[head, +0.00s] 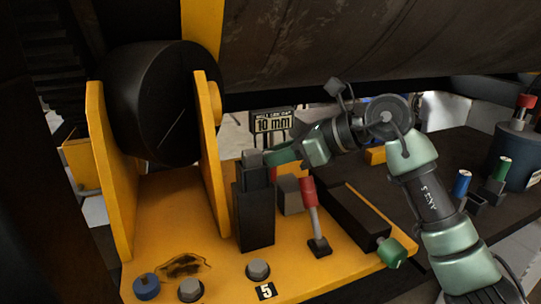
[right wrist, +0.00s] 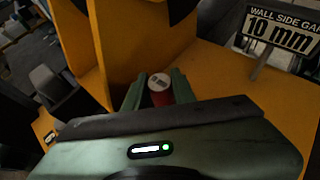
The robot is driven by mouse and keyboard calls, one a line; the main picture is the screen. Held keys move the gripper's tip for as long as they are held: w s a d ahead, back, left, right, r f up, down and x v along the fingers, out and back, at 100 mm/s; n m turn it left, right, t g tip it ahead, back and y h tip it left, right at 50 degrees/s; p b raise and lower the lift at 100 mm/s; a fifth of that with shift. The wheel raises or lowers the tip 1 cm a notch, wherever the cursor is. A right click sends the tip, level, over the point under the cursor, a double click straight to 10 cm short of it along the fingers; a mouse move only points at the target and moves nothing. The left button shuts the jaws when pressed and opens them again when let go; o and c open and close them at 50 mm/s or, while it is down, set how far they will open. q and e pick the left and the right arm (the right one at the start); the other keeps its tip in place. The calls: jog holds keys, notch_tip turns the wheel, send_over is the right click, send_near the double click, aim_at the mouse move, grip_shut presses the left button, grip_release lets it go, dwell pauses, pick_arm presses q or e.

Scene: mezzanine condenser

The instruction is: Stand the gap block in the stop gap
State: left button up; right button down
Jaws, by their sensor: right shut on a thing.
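My right gripper (head: 283,153) reaches in from the right, past the black upright post (head: 255,218) with a grey top. In the right wrist view its green fingers (right wrist: 156,88) are shut on the gap block (right wrist: 159,90), of which a red round grip with a pale marked end shows. The block's lower part is hidden there. The stop gap cannot be clearly made out. My left gripper is out of view.
A red-handled lever (head: 309,192) and a grey block (head: 290,196) stand close below my right gripper. A "10 mm" sign (head: 272,124) is behind. A black roller (head: 150,100) sits between yellow brackets.

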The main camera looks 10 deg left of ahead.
jog(key=shift+f+b, duration=0.5)
jog(key=shift+f, duration=0.05)
jog(key=c, duration=1.1)
grip_release()
